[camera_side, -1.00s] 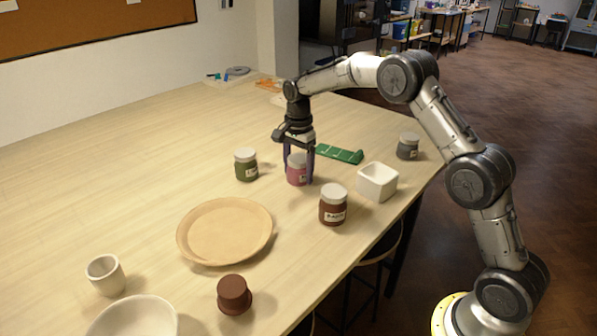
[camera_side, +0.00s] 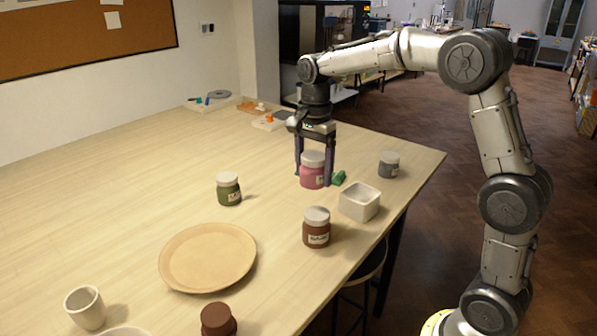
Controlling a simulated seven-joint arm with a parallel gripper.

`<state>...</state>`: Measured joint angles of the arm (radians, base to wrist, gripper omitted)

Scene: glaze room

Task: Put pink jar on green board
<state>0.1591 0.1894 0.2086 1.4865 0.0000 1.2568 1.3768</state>
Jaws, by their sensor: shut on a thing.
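My gripper (camera_side: 314,178) points down with its two dark fingers on either side of the pink jar (camera_side: 312,177), shut on it. The jar is upright, with a pale lid and a small label. The green board (camera_side: 340,178) is mostly hidden behind the jar and fingers; only a small end shows at their right. The jar overlaps the board in the picture, and I cannot tell whether it touches it or hangs above it.
A white square pot (camera_side: 359,203) and a brown jar (camera_side: 316,230) stand in front. A grey jar (camera_side: 388,165) is at right, a green jar (camera_side: 228,190) at left. A round plate (camera_side: 207,257), a cup (camera_side: 85,308) and a dark brown pot (camera_side: 218,320) are nearer.

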